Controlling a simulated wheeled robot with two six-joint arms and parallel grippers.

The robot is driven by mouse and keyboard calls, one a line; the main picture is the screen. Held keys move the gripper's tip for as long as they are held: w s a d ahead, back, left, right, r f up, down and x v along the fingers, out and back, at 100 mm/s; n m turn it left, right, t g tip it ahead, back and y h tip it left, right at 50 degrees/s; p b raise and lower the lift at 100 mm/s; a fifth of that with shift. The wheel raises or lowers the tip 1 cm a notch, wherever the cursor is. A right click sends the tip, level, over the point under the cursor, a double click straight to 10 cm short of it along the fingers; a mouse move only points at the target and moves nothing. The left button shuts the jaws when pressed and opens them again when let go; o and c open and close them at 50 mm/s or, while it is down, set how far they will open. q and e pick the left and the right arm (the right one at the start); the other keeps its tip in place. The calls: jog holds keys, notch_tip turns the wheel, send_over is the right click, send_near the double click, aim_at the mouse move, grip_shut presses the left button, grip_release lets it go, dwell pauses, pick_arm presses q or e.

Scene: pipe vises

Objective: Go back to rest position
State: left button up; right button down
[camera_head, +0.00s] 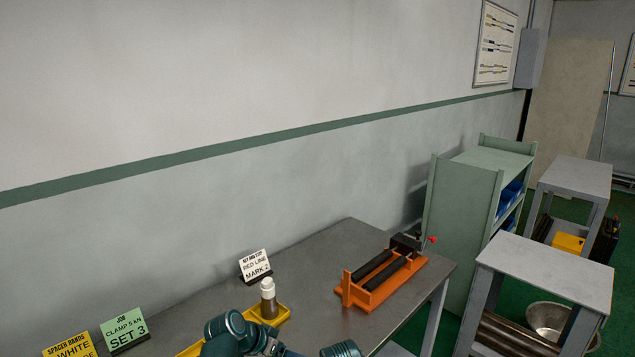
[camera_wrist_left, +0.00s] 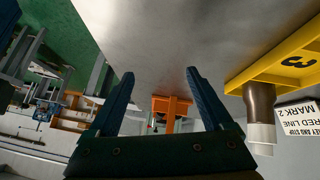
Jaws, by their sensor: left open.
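My left gripper (camera_wrist_left: 159,73) is open and empty in the left wrist view, with its two dark blue fingers spread apart. In the head view teal links of my arm show at the bottom edge, in front of the table, but the fingers are not visible there. The orange pipe vise (camera_head: 368,288) with dark rollers stands at the right end of the grey table (camera_head: 325,265). It also shows far off between the fingers in the wrist view (camera_wrist_left: 172,107). My right gripper does not show.
A brown bottle with a white cap (camera_head: 268,300) stands on a yellow holder (camera_head: 284,317), close to my arm. Sign cards (camera_head: 257,265) (camera_head: 125,329) stand along the table's wall side. A green shelf (camera_head: 460,210) and grey side table (camera_head: 550,268) stand at right.

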pick_arm(q)
jog(key=s+d+g+y, duration=0.1)
jog(key=s, duration=0.1)
jog(key=s+d+g+p, duration=0.1)
jog(key=s, duration=0.2)
jog(key=s+d+g+y+p, duration=0.1)
jog(key=s, duration=0.2)
jog(key=shift+d+f+n+y, duration=0.15)
jog(key=shift+n+y, duration=0.15)
jog(key=s+a+r+n+g+y+p, duration=0.1)
jog(key=s+n+g+y+p, duration=0.1)
jog(key=s+y, duration=0.3)
jog(key=shift+s+a+r+p, duration=0.2)
jog(key=shift+s+p, duration=0.25)
jog(key=shift+s, duration=1.1)
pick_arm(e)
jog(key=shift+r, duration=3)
